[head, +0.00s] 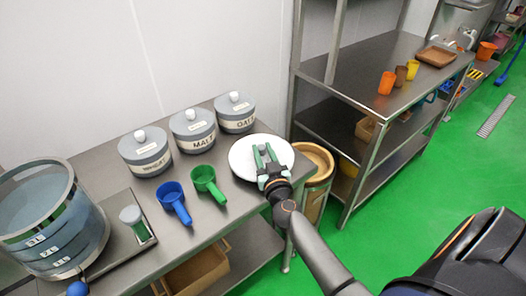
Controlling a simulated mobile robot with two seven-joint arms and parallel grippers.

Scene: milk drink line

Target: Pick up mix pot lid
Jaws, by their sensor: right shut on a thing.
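The mix pot lid (243,160) is a round white disc at the right end of the steel table. My right gripper (264,155) reaches over it from the lower right, with its green fingers shut on the lid near the middle, where they hide the grip. I cannot tell whether the lid rests on the table or is slightly raised. The mix pot (55,231), a clear cylinder with volume bands, stands at the left end of the table, open at the top. My left gripper is not in view.
Three grey lidded jars (192,132) stand along the wall. A blue scoop (173,198) and a green scoop (207,180) lie in front. A small green-based item (133,219) is beside the pot. A steel shelf (378,62) stands right, beside a wooden bin (318,160).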

